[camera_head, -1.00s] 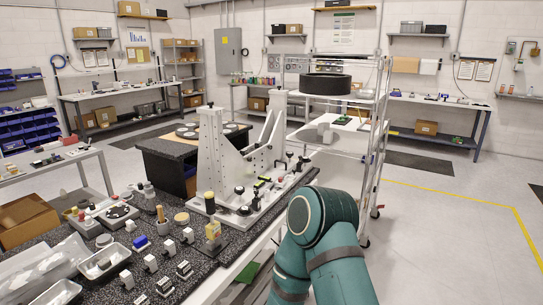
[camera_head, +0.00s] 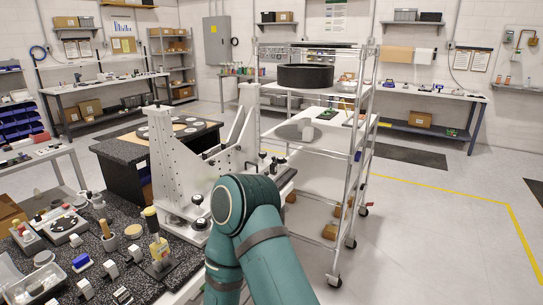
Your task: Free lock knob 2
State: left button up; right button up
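The mirror fixture stands on the dark granite bench, with a light grey upright plate (camera_head: 172,150) and a slanted bracket (camera_head: 236,138). A small dark knob (camera_head: 197,199) sits on its base, and another black knob (camera_head: 262,156) shows at its far right side. I cannot tell which one is lock knob 2. My teal arm stands in front of the fixture and hides the right part of its base. Neither gripper shows in the view.
A wire shelf cart (camera_head: 352,150) with a black round drum (camera_head: 305,76) stands right of the fixture. Open floor (camera_head: 430,220) lies to the right.

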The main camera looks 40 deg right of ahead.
aim_at(279, 161)
jog(key=l+u, duration=0.25)
jog(key=l, duration=1.7)
jog(key=k+l+u, duration=0.1)
jog(key=l, duration=0.9)
